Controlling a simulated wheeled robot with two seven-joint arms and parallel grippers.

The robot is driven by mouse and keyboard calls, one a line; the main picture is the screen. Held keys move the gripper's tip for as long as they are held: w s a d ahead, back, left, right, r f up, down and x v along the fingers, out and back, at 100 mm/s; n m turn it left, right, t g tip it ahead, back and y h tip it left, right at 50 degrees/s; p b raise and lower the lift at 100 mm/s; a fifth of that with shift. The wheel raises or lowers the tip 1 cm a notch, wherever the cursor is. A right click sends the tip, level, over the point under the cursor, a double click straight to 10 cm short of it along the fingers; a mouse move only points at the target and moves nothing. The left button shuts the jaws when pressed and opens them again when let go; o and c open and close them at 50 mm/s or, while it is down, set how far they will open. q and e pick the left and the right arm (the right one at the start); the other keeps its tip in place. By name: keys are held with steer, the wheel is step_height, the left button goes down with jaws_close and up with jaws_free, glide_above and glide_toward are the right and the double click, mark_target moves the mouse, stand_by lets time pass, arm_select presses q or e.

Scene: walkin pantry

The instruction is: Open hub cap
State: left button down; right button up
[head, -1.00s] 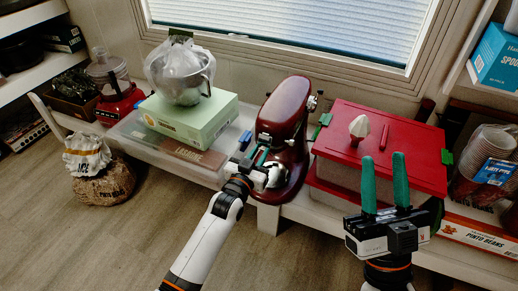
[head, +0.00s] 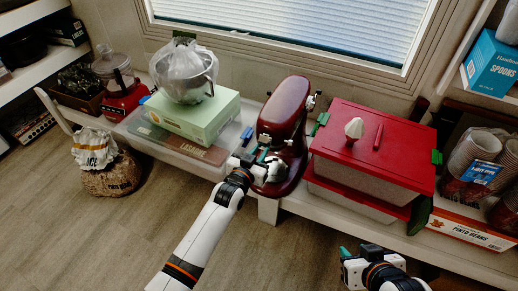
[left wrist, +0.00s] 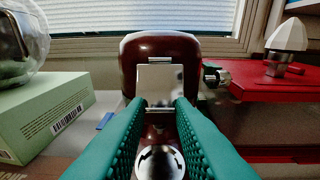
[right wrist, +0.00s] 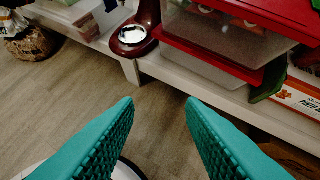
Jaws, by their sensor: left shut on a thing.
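The dark red stand mixer (head: 284,108) stands on the low white shelf. In the left wrist view, its silver hub cap (left wrist: 158,80) is an upright plate on the front of the mixer head. My left gripper (left wrist: 163,108) is shut on the hub cap's lower edge, one green finger at each side. The contact is partly hidden by the fingers. The silver round part (left wrist: 160,162) of the mixer shows below, between the fingers. My right gripper (right wrist: 160,108) is open and empty, over the floor in front of the shelf.
Right of the mixer are stacked bins with a red lid (head: 385,128), bearing a white-tipped item (head: 354,128). Left of it, a green box (head: 190,118) carries a bagged metal bowl (head: 185,75). A sack (head: 105,165) sits on the floor. The floor in front is clear.

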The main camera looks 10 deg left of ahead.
arm_select(q)
steer(key=shift+r+p, duration=0.15)
steer(key=shift+p, duration=0.45)
steer(key=shift+g, duration=0.3)
arm_select(e)
steer(key=s+d+f+g+h, duration=0.1)
steer(key=s+d+g, duration=0.1)
steer(key=s+g, duration=0.2)
steer(key=shift+s+d+f, duration=0.15)
steer(key=shift+s+f, duration=0.25)
steer(key=shift+s, duration=1.2)
arm_select(q)
steer(key=c, duration=1.2)
jaws_free()
steer(key=shift+c, duration=0.2)
steer(key=shift+s, duration=0.15)
steer(key=p+v, duration=0.4)
steer(key=v, duration=0.8)
arm_select(e)
steer(key=shift+g, duration=0.4)
steer(key=shift+x, duration=2.6)
